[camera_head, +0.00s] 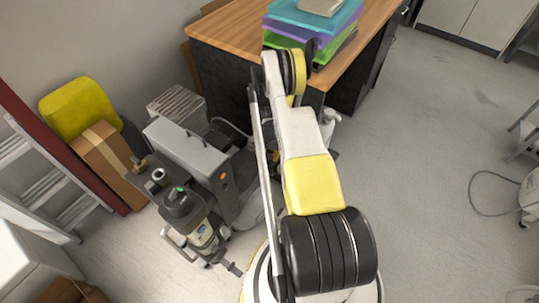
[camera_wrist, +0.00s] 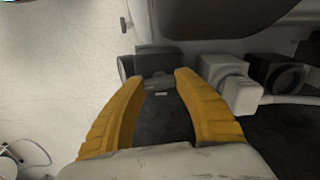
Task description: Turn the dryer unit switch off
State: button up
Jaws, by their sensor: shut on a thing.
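In the wrist view my gripper (camera_wrist: 160,82) has its two yellow fingers closed around a small dark grey part (camera_wrist: 158,84), which looks like the dryer unit switch. The part sits against a dark grey block (camera_wrist: 158,60) on the machine. Whether the switch is on or off cannot be told. In the head view the grey compressor machine (camera_head: 187,150) stands left of my arm, with small orange marks on its dark front panel. My arm hides the gripper and the switch there.
A wooden-topped desk (camera_head: 225,35) with stacked coloured folders (camera_head: 310,25) stands behind my arm. A yellow container (camera_head: 78,108), a cardboard box (camera_head: 105,155) and a ladder (camera_head: 50,180) are at the left. White fittings (camera_wrist: 238,92) adjoin the fingers. Floor at right is mostly clear.

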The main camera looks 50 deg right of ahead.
aim_at(269, 155)
jog(key=shift+m, duration=0.7)
jog(key=o, duration=1.2)
notch_tip(269, 155, up, 12)
